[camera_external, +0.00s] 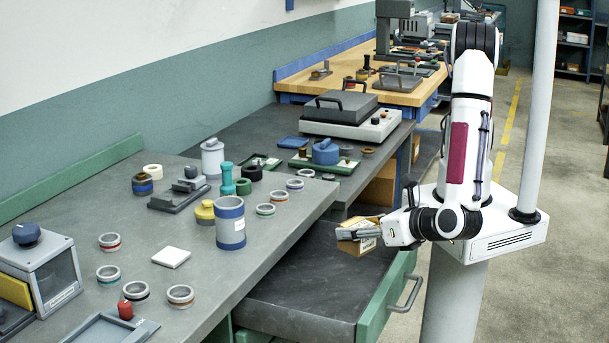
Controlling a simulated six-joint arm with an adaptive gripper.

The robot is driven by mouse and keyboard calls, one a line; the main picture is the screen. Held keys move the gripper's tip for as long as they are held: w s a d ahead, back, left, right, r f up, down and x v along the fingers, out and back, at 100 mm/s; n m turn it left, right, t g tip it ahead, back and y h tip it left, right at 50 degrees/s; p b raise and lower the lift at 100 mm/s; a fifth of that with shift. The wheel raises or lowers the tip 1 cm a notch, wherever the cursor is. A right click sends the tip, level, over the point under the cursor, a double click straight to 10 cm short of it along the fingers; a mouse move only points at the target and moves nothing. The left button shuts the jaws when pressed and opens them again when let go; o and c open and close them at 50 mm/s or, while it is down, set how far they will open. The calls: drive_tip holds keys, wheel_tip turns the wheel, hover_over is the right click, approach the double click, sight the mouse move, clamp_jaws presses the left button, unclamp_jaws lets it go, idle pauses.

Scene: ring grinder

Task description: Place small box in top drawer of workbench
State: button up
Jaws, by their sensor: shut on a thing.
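The small box (358,246) is a light brown carton with a pale label. My gripper (356,235) is shut on it and holds it over the open top drawer. The drawer (310,287) has a dark grey flat inside, a green front and a grey handle (406,291). It is pulled out from under the grey workbench (215,275), and its visible floor is bare. The box appears to be above the drawer's far part, near the front panel; its exact height over the floor is hard to tell. The gripper's fingers partly cover the box.
The bench top carries several metal rings, a blue-grey cylinder (230,223), a white tile (171,257) and a yellow pot (205,211). The bench edge overhangs the drawer's left side. A white pole (538,110) stands at the right. Behind is another bench with a grey lidded machine (350,118).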

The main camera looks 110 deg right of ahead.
drive_tip(key=shift+f, duration=0.1)
hover_over(355, 298)
wheel_tip(355, 298, down, 6)
idle(0.6)
drive_tip(key=shift+f, duration=1.95)
drive_tip(key=shift+f, duration=0.5)
